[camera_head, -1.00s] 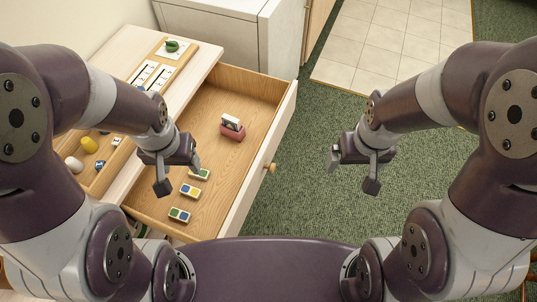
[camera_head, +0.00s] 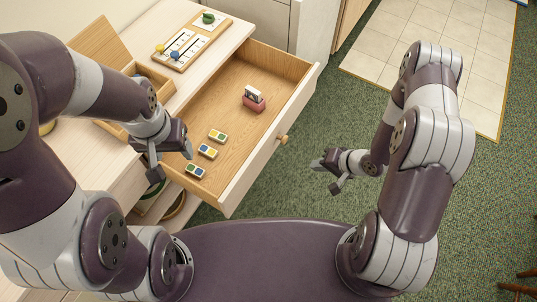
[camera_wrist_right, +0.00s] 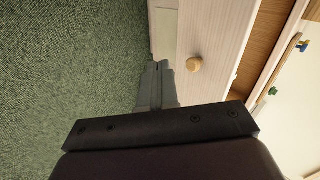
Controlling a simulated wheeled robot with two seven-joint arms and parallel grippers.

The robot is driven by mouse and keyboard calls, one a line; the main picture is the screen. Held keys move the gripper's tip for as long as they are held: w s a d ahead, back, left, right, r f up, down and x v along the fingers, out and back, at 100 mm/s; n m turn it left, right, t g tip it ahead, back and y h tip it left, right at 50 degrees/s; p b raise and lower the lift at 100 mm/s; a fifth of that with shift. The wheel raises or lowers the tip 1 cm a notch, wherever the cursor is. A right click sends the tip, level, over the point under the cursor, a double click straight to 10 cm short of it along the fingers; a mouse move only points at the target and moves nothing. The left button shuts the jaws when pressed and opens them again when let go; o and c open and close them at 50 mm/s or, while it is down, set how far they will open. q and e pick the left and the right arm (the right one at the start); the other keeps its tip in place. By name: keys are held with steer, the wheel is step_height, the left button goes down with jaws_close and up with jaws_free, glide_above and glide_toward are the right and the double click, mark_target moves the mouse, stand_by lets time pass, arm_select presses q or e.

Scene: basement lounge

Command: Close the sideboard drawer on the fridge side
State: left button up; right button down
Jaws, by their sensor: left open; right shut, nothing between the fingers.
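The sideboard drawer (camera_head: 290,120) is pulled well out, with a pale front panel and a round wooden knob (camera_head: 283,139). Inside lie a red block with a card-like piece (camera_head: 253,98) and several small coloured tiles (camera_head: 207,151). My right gripper (camera_head: 325,172) is shut and empty, in front of the drawer front and apart from it. In the right wrist view its fingers (camera_wrist_right: 158,82) show beside the knob (camera_wrist_right: 194,64), with green carpet behind.
The sideboard top (camera_head: 225,38) carries a board with sliders (camera_head: 190,45) and a wooden box (camera_head: 155,75) with a raised lid. The fridge-like white cabinet (camera_head: 262,20) stands behind the drawer. Green carpet (camera_head: 340,110) is free to the right; a tiled patch (camera_head: 430,55) lies beyond.

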step_height(320, 180, up, 2)
steer(key=w+a+m+t+y, duration=0.1)
steer(key=w+a, duration=0.1)
glide_toward(270, 148)
step_height(270, 148, down, 4)
steer(key=shift+m, duration=0.4)
steer(key=w+a, duration=0.1)
steer(key=w+a+p, duration=0.1)
steer(key=a, duration=0.1)
steer(key=shift+w+a, duration=0.15)
steer(key=shift+a, duration=0.1)
arm_select(q)
steer(key=shift+w+a+r, duration=0.3)
steer(key=shift+w+r, duration=0.2)
steer(key=shift+f, duration=0.1)
arm_select(e)
steer(key=shift+w+a, duration=0.1)
